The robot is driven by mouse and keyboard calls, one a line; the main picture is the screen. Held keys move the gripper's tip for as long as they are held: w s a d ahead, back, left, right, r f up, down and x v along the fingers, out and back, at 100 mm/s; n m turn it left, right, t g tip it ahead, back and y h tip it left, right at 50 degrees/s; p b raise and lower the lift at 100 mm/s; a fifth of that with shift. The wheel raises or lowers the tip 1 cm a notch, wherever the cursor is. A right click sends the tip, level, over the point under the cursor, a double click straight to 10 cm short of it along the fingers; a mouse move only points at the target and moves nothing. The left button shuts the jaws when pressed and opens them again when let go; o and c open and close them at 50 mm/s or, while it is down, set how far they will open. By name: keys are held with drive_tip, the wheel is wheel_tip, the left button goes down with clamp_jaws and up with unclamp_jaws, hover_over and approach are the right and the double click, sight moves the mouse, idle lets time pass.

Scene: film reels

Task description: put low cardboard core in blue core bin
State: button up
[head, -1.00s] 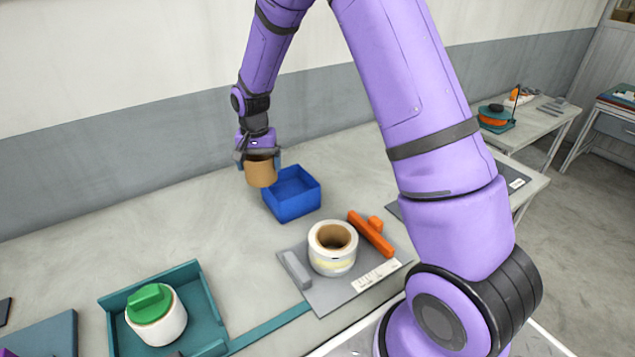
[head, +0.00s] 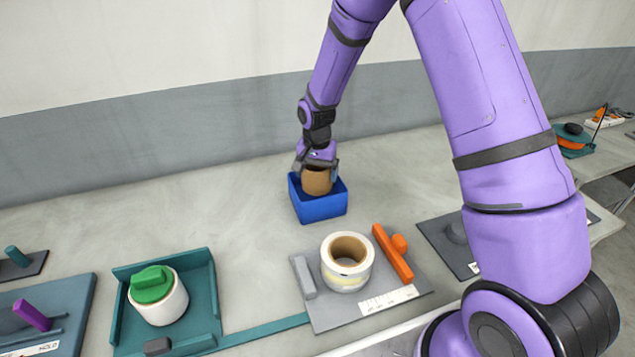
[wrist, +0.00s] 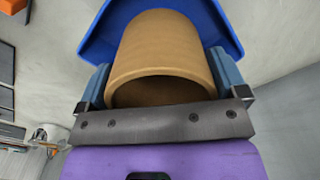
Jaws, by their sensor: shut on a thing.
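The low cardboard core (head: 317,182) is a short brown tube. My gripper (head: 317,168) is shut on it, one finger on each side. In the head view the core is over the blue core bin (head: 320,208), its lower part hidden behind the bin's front wall. In the wrist view the core (wrist: 165,50) fills the middle between the fingers, and the blue bin (wrist: 95,45) shows behind and around its far end. I cannot tell whether the core touches the bin floor.
A white roll with a cardboard centre (head: 346,275) stands on a grey plate (head: 325,318) beside an orange bar (head: 392,253). A teal tray (head: 205,300) holds a white roll with a green top (head: 153,288). The table left of the bin is clear.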

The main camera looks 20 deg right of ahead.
drive_tip(key=shift+f, duration=1.75)
drive_tip(key=shift+f, duration=0.2)
drive_tip(key=o, duration=0.6)
wheel_tip(320, 180, up, 12)
drive_tip(key=shift+r, duration=0.25)
drive_tip(key=s+d+r+n+t, duration=0.1)
drive_tip(key=s+d+r+n, duration=0.1)
drive_tip(key=s+r, duration=0.65)
drive_tip(key=s+d+r+n+t, duration=0.1)
drive_tip(key=s+d+r+t, duration=0.1)
drive_tip(key=s+r, duration=0.65)
drive_tip(key=s+d+r+n+t, duration=0.1)
drive_tip(key=s+r, duration=0.3)
drive_tip(key=s, duration=0.5)
drive_tip(key=s+d+r+n+t, duration=0.1)
drive_tip(key=s+r, duration=0.3)
drive_tip(key=s, duration=0.4)
drive_tip(key=shift+s+d+n, duration=0.4)
drive_tip(key=shift+d+n, duration=0.1)
drive_tip(key=shift+n, duration=0.4)
